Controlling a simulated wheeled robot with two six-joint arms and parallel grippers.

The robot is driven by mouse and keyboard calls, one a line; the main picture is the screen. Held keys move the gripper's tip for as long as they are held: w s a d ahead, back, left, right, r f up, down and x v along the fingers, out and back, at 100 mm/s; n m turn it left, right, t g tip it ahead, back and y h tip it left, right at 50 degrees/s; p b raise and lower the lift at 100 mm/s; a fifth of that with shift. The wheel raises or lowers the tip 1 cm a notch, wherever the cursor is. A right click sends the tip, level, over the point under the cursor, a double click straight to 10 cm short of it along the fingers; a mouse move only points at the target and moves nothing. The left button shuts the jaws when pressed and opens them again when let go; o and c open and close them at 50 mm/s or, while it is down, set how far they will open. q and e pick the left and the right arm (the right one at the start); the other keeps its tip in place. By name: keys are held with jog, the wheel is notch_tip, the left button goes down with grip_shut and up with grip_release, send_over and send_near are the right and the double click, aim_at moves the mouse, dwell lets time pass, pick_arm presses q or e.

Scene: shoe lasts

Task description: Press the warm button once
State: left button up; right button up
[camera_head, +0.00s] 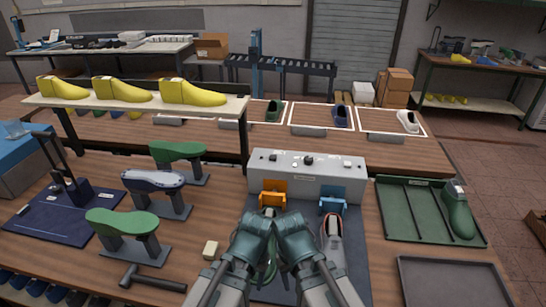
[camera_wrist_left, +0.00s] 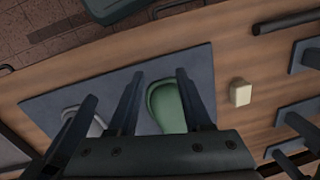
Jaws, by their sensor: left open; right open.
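A pale grey box (camera_head: 308,166) stands at the back of the work mat, with small dark controls on its top. I cannot tell which one is the warm button. An orange part (camera_head: 273,191) and a blue part (camera_head: 333,197) are at its front. My left gripper (camera_head: 258,225) and right gripper (camera_head: 294,225) are close together in front of the box, both empty. In the left wrist view, the open left gripper (camera_wrist_left: 158,75) is above a green last (camera_wrist_left: 166,106). In the head view, my grippers partly hide the green last.
A pale shoe (camera_head: 333,240) lies on the dark mat (camera_head: 354,242) right of my grippers. Green and grey lasts stand at left. A pale block (camera_head: 210,250) lies left of the mat.

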pick_arm(q)
grip_shut()
dwell(1.4)
